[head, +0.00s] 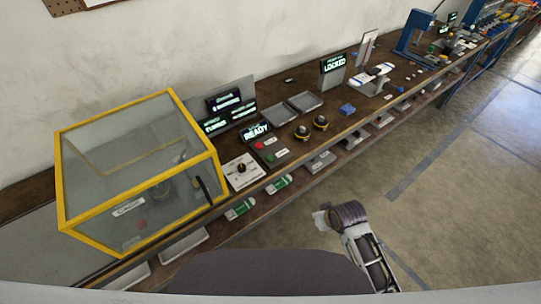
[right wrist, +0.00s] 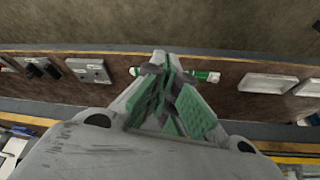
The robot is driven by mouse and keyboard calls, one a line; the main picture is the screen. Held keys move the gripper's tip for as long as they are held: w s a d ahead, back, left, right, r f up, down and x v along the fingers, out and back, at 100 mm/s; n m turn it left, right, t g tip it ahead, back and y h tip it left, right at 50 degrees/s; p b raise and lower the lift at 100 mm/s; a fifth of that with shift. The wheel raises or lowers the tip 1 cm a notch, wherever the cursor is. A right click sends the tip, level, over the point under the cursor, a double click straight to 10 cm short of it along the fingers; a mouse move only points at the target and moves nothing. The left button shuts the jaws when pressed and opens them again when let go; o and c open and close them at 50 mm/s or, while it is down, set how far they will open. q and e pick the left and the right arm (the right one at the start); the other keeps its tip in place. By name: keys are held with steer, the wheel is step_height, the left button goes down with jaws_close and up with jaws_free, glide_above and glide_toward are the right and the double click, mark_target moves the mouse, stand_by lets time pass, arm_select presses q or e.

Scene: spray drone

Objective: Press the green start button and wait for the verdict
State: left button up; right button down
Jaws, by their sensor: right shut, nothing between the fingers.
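The green start button (head: 270,157) sits on a small dark control box (head: 279,153) on the bench, beside a red button (head: 258,145). A small screen (head: 257,131) behind it reads "READY". My right arm shows in front of the bench in the head view, to the right of and apart from the button box; its fingers are not clear there. In the right wrist view my right gripper (right wrist: 166,62) is shut and empty, with green finger pads. The start button is not recognisable in that view. My left gripper is out of view.
A yellow-framed clear enclosure (head: 140,175) stands left of the buttons, with a dial panel (head: 241,172) between. Two dark round knobs (head: 311,127) and grey trays (head: 290,108) lie to the right. Green-and-white cylinders (head: 240,208) lie on the lower shelf. The floor is clear.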

steer(key=w+a+r+n+t+y+p, duration=0.1)
steer(key=w+a+r+n+y, duration=0.2)
steer(key=w+a+r+n, duration=0.6)
steer(key=w+a+r+n+y+p, duration=0.1)
steer(key=w+a+r+n+y, duration=0.2)
steer(key=a+r, duration=0.65)
steer(key=w+f+n+t, duration=0.1)
steer(key=w+f+n, duration=0.1)
steer(key=w, duration=1.1)
steer(key=shift+d+n+h, duration=0.3)
steer(key=shift+d+n, duration=0.05)
steer(key=shift+n, duration=0.05)
steer(key=shift+f, duration=0.1)
